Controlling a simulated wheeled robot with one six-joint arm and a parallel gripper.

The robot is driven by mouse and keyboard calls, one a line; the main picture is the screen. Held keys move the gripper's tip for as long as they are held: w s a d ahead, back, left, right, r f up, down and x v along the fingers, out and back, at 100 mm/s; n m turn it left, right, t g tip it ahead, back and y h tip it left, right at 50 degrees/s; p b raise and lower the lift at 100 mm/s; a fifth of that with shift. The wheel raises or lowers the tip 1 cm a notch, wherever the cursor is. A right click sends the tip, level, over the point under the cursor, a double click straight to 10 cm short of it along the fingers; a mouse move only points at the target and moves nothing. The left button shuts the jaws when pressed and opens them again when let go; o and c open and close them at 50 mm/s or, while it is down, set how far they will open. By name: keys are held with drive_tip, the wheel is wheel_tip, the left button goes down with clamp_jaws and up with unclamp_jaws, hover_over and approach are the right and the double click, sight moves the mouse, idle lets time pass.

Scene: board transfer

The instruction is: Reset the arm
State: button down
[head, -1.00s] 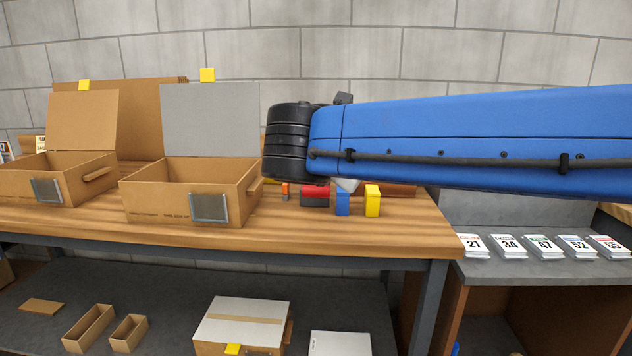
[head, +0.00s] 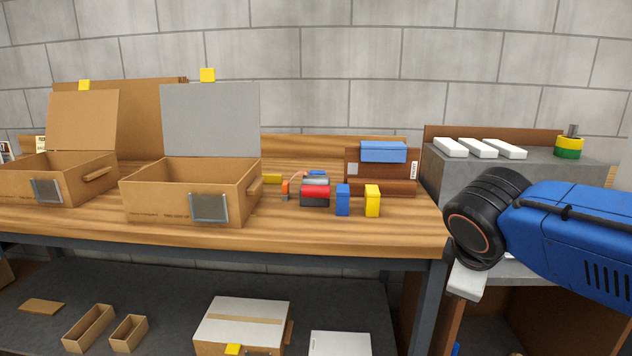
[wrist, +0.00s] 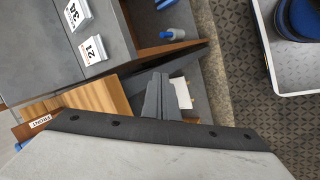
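My arm is blue with a black ribbed joint (head: 488,218) and shows at the right of the head view, in front of the grey side bench. A pale piece of my arm's end hangs under that joint. In the wrist view my gripper's grey fingers (wrist: 156,97) are close together just past a dark bolted rim. I see nothing held between them. The fingers do not show clearly in the head view.
The wooden bench (head: 300,232) carries two open cardboard boxes, one here (head: 190,195), and small blocks such as a yellow one (head: 372,201). The grey side bench (head: 520,168) holds white pieces. In the wrist view, number cards (wrist: 92,49) lie left of the fingers.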

drive_tip(key=s+d+f+m+y, duration=0.1)
drive_tip(key=s+f+m+y, duration=0.2)
drive_tip(key=s+f+m, duration=0.6)
drive_tip(key=shift+s+d+f+m+g, duration=0.2)
drive_tip(key=shift+s+m+g, duration=0.2)
drive_tip(key=shift+s+m, duration=0.45)
